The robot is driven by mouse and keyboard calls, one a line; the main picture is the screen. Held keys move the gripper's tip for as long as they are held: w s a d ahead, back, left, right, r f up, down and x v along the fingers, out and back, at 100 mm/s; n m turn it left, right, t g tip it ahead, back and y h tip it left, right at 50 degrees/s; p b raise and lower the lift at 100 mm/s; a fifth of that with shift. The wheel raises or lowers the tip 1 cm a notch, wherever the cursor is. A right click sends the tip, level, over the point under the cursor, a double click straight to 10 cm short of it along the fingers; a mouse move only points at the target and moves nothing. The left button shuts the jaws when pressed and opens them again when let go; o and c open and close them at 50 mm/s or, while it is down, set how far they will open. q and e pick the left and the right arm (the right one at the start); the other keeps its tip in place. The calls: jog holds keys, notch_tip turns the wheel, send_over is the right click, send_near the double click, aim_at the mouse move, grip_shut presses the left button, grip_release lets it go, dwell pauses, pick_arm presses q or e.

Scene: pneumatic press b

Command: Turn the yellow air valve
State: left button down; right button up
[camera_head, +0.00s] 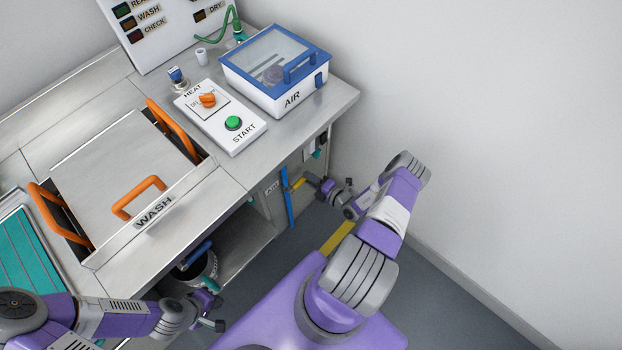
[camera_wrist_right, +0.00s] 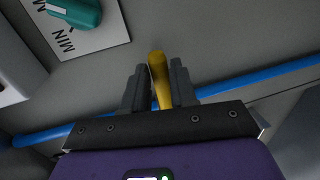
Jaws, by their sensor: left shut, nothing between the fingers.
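The yellow air valve handle (camera_head: 299,184) is on the blue pipe (camera_head: 288,195) at the right side of the bench, next to an AIR label (camera_head: 272,188). My right gripper (camera_head: 313,181) reaches it from the right. In the right wrist view the yellow handle (camera_wrist_right: 159,78) stands between the two fingers of my right gripper (camera_wrist_right: 158,85), which are close together on either side of it. The fingers hide part of the handle's sides. My left gripper (camera_head: 217,305) is shut and empty, low in front of the bench, away from the valve.
The blue pipe (camera_wrist_right: 260,78) runs behind my right fingers. A teal knob (camera_wrist_right: 75,10) on a MIN plate is close by. Above are the blue-lidded AIR box (camera_head: 278,68) and the START panel (camera_head: 222,117). A pot (camera_head: 197,268) stands under the bench. The right wall is bare.

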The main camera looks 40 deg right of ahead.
jog(key=o, duration=0.3)
jog(key=p+v, duration=0.2)
jog(key=v, duration=0.5)
jog(key=shift+s, duration=0.25)
jog(key=shift+r, duration=0.1)
